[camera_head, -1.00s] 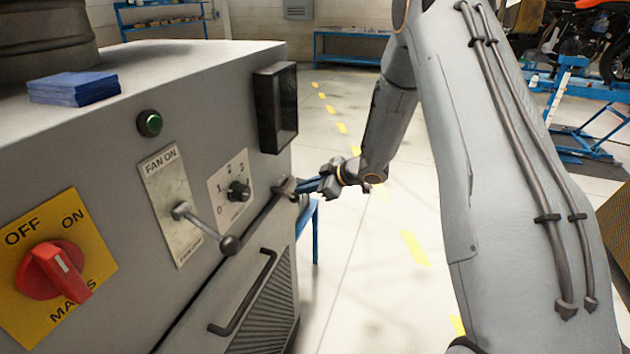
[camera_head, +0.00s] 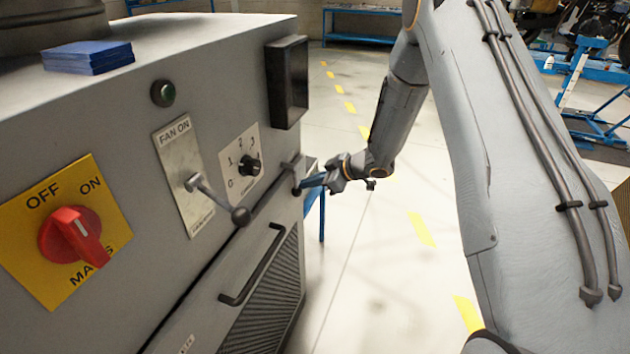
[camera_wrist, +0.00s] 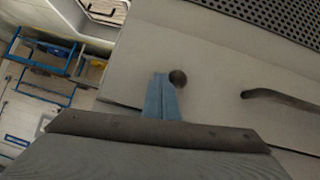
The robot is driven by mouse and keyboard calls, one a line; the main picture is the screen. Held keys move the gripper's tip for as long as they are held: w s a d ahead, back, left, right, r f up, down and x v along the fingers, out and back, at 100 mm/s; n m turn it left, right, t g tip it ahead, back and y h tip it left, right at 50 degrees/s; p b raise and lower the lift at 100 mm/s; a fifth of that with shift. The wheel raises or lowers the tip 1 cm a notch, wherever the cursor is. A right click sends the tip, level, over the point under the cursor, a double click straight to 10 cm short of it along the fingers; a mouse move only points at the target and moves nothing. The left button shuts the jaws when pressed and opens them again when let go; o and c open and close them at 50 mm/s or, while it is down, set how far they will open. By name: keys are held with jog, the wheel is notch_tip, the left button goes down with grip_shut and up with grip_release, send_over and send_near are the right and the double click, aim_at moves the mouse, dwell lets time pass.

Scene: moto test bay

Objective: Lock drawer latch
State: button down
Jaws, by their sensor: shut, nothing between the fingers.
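The drawer (camera_head: 268,295) is the lower front of the grey cabinet, with a dark bar handle (camera_head: 252,265). The drawer latch (camera_head: 292,166) is a small dark piece at the drawer's upper right corner. My gripper (camera_head: 308,183) has blue fingers, pressed together and empty, just right of and below the latch. In the wrist view the shut fingertips (camera_wrist: 160,92) are beside a dark round knob (camera_wrist: 178,77), seemingly the latch's end. I cannot tell whether they touch. The drawer handle also shows at the right there (camera_wrist: 282,98).
Blue pads (camera_head: 88,57) lie on top. Clear floor (camera_head: 370,260) is right of the cabinet.

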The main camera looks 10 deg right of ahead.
jog(key=shift+s+f, duration=0.15)
jog(key=shift+s, duration=0.1)
dwell(0.6)
jog(key=w+d+r+b, duration=0.2)
jog(key=d+r, duration=0.4)
jog(key=d, duration=0.5)
jog(key=shift+w+d, duration=0.2)
jog(key=shift+w, duration=0.3)
